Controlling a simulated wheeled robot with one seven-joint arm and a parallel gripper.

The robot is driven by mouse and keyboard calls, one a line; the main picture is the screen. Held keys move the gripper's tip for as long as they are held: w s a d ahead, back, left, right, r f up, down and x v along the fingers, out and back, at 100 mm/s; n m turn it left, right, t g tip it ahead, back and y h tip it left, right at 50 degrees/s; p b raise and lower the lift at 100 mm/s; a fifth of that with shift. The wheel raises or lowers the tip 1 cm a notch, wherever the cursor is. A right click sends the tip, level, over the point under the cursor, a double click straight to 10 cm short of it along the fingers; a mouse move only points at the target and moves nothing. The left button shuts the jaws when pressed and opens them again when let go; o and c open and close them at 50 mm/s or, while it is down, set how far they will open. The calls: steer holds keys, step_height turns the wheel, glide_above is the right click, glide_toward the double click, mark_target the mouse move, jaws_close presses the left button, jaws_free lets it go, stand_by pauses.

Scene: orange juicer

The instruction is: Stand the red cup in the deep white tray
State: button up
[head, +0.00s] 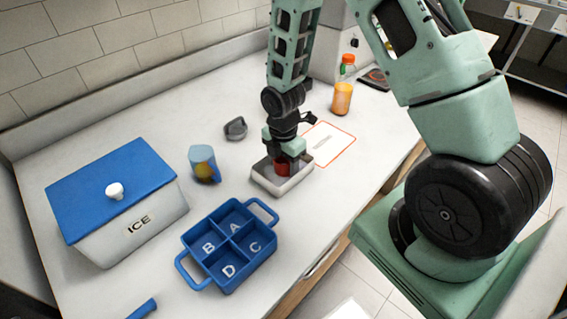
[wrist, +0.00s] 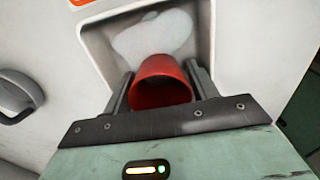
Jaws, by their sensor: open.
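The red cup (head: 282,167) is in the deep white tray (head: 268,187), below my gripper (head: 287,158). In the wrist view the red cup (wrist: 163,82) sits between the two fingers of my gripper (wrist: 160,88), with its open mouth facing the camera. The fingers are open, one on each side of the cup; I cannot tell whether either one touches it. The white tray (wrist: 100,48) surrounds the cup in the wrist view. The cup's base and much of its side are hidden.
A blue divided caddy (head: 230,245) stands in front of the tray. An ice box (head: 120,200) is at the left. A blue cup (head: 203,163) with orange contents, a grey object (head: 235,128) and an orange bottle (head: 343,88) stand around. A red-edged sheet (head: 325,142) lies right of the tray.

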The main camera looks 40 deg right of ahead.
step_height(320, 180, up, 12)
steer(key=s+a+r+m, duration=0.2)
steer(key=s+a+r, duration=0.1)
steer(key=a, duration=0.3)
steer(key=s+a+r+m, duration=0.3)
steer(key=s+a, duration=0.1)
steer(key=a, duration=0.1)
steer(key=s+a+r+m, duration=0.2)
steer(key=s+a+m, duration=0.1)
steer(key=s, duration=0.4)
steer(key=s+a+r+m, duration=0.2)
steer(key=s+a+m, duration=0.2)
steer(key=s, duration=0.3)
steer(key=shift+a+r+m+y, duration=0.15)
steer(key=shift+a+m+y, duration=0.05)
steer(key=shift+m+y, duration=0.1)
steer(key=shift+w, duration=0.1)
